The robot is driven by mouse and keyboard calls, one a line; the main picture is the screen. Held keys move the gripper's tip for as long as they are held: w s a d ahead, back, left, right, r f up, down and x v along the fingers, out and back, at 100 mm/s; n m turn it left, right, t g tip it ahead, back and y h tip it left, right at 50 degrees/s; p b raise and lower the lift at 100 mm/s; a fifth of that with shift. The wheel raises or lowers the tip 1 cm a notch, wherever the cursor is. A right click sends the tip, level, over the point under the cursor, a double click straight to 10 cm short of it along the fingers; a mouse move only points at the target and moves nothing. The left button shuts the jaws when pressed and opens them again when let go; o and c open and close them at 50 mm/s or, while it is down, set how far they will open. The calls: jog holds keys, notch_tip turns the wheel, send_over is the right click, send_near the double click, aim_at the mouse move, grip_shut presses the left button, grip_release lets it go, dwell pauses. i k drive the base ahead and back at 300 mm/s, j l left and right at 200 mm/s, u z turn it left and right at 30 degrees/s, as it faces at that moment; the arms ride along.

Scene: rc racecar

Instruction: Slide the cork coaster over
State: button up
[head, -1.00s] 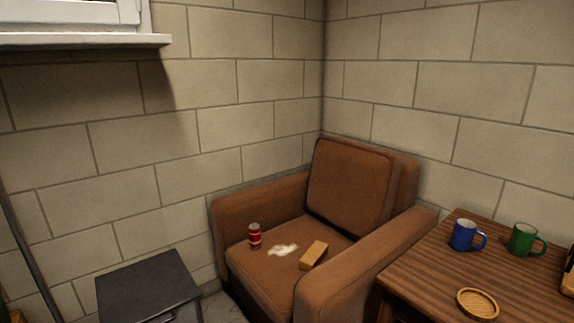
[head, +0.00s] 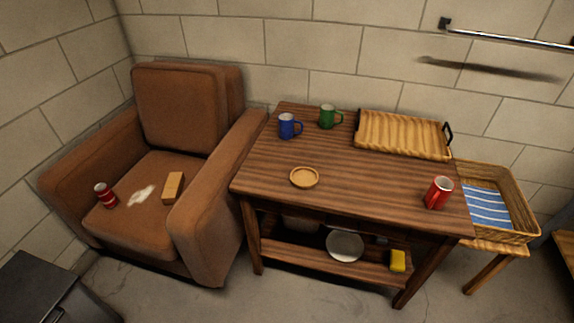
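The round, light-brown cork coaster (head: 304,177) with a raised rim lies flat on the wooden table (head: 264,175), left of the middle and close to the front edge. Nothing stands on it. My gripper is not in view.
A wooden tray (head: 403,135) with dark handles lies at the table's back right. A brown armchair (head: 190,100) holds a red can (head: 106,195), a block (head: 173,187) and a white spill. A basket (head: 525,203) stands to the right.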

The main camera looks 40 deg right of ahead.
aim_at(303, 178)
jog(key=i+j, duration=0.3)
jog(key=i, duration=0.15)
jog(key=i+j+z, duration=0.1)
jog(key=i+j, duration=0.15)
jog(key=i, duration=0.2)
